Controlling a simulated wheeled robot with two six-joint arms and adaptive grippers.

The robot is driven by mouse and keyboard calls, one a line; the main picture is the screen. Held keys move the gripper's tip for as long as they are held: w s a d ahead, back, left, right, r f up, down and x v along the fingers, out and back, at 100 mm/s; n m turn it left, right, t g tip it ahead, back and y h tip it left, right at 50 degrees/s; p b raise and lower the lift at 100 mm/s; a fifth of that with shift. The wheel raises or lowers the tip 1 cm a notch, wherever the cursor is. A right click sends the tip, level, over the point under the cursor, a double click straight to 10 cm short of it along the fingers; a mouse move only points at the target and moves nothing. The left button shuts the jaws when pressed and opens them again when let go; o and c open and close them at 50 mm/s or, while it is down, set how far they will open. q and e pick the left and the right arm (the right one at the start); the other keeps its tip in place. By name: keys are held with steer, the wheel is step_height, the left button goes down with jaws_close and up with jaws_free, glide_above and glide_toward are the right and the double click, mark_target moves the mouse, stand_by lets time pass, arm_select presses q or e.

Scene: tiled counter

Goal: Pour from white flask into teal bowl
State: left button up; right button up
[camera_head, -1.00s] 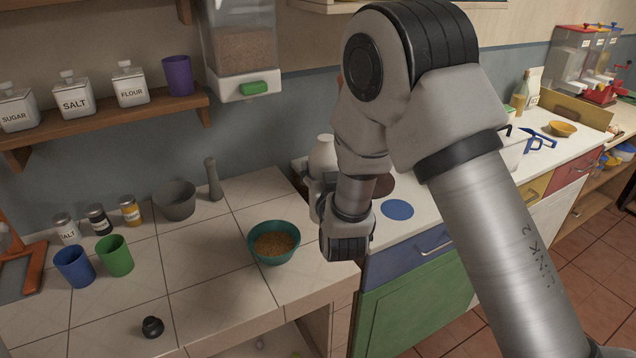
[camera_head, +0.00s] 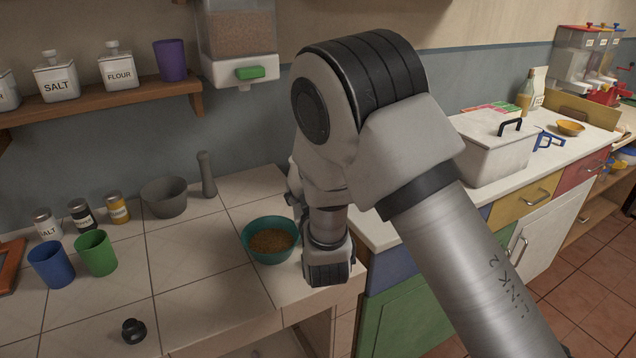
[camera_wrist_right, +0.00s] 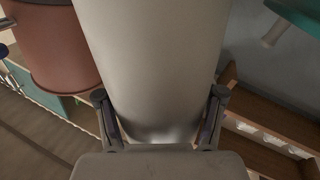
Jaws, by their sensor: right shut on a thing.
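The teal bowl (camera_head: 256,255) stands upright near the counter's front edge, left of my right wrist, with a brown grainy fill (camera_head: 271,241). In the right wrist view, the pale flask (camera_wrist_right: 155,65) fills the middle between the fingers of my right gripper (camera_wrist_right: 160,112), which is shut on it. The flask is almost wholly hidden behind my arm in the head view, so its tilt and mouth cannot be told. A teal surface (camera_wrist_right: 300,14), likely the bowl, shows at the wrist view's top right corner. My left gripper is not in view.
A grey mortar (camera_head: 165,199) and pestle (camera_head: 206,175) stand behind the bowl. Blue (camera_head: 51,266) and green (camera_head: 96,253) cups and several jars are at left. A small black object (camera_head: 133,331) lies in front. A reddish-brown vessel (camera_wrist_right: 55,50) is beside the flask.

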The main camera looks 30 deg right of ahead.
steer(key=shift+w+a, duration=0.1)
steer(key=shift+a, duration=0.35)
steer(key=shift+f+n+t, duration=0.1)
steer(key=shift+n+t, duration=0.2)
steer(key=shift+n, duration=0.2)
steer(key=d+n+b, duration=0.1)
steer(key=n, duration=0.1)
steer(key=d+f+n+t+y+b, duration=0.1)
steer(key=d+n, duration=0.1)
steer(key=n, duration=0.1)
steer(key=shift+f, duration=0.2)
steer(key=shift+f+n+b, duration=0.25)
steer(key=shift+n+b, duration=0.1)
steer(key=shift+n, duration=0.55)
steer(key=shift+d+r+n+t+y+p, duration=0.2)
steer(key=shift+r+n+t+y+p, duration=0.15)
steer(key=shift+n, duration=0.45)
steer(key=shift+d+f+n+y+b, duration=0.1)
steer(key=shift+f+n+y+b, duration=0.25)
steer(key=shift+n, duration=0.55)
steer(key=shift+t, duration=0.25)
